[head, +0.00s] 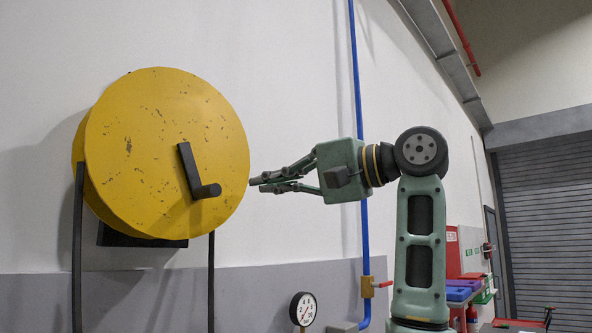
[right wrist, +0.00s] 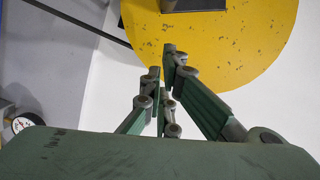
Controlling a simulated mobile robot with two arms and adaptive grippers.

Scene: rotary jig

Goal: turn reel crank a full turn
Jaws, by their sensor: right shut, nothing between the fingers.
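The yellow reel (head: 130,150) is a large scuffed disc mounted on the wall at the left of the head view. Its dark crank (head: 191,172) runs from the disc's middle down to the right and ends in a short handle (head: 208,191). My right gripper (head: 256,184) is shut and empty, just right of the disc's edge and apart from the handle. In the right wrist view the gripper's fingers (right wrist: 168,62) point toward the yellow disc (right wrist: 240,40). Part of the dark crank (right wrist: 195,5) shows at that view's top edge. My left gripper is not in view.
A blue pipe (head: 356,80) runs down the wall behind my right arm, with a red-handled valve (head: 378,284) low down. A pressure gauge (head: 303,308) stands at the bottom. The wall above the gripper is clear.

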